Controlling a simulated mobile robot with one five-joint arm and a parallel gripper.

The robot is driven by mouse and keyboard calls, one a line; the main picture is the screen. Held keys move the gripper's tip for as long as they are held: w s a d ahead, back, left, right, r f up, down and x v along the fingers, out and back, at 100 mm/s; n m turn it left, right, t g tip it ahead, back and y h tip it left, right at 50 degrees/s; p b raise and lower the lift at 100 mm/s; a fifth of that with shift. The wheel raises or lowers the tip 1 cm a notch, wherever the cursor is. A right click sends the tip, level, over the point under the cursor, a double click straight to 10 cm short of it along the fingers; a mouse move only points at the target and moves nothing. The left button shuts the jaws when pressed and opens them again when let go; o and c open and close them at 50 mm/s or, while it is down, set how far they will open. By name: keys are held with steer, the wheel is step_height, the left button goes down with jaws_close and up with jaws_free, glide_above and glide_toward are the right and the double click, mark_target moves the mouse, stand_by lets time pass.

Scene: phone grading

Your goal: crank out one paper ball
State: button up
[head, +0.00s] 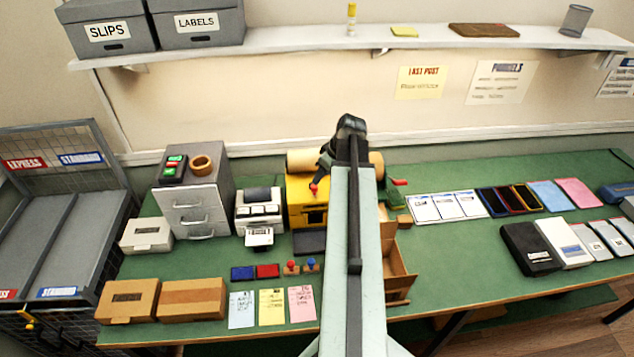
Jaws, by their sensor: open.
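A yellow machine (295,190) with a tan paper roll (300,160) on top stands on the green table, behind my raised arm. A red knob (313,188) shows at its front, close to a dark part whose nature I cannot tell. A small red handle (398,182) shows just right of my arm. A dark slab (309,242) lies in front of the machine. My arm crosses the middle of the view and hides the machine's right part. My gripper is hidden behind the arm, and no paper ball is visible.
A white label printer (260,208) and a grey drawer cabinet (195,195) stand left of the machine. A brown wooden tray (399,268) is right of my arm. Stamps, ink pads and coloured cards lie in front. Phones and boxes fill the right side. Bare table (440,260) shows at centre right.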

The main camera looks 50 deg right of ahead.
mark_target(316, 187)
steer(key=b+x, duration=0.7)
steer(key=x, duration=0.1)
steer(key=shift+r, duration=0.15)
jaws_close()
steer(key=shift+d, duration=0.3)
steer(key=shift+a, duration=0.25)
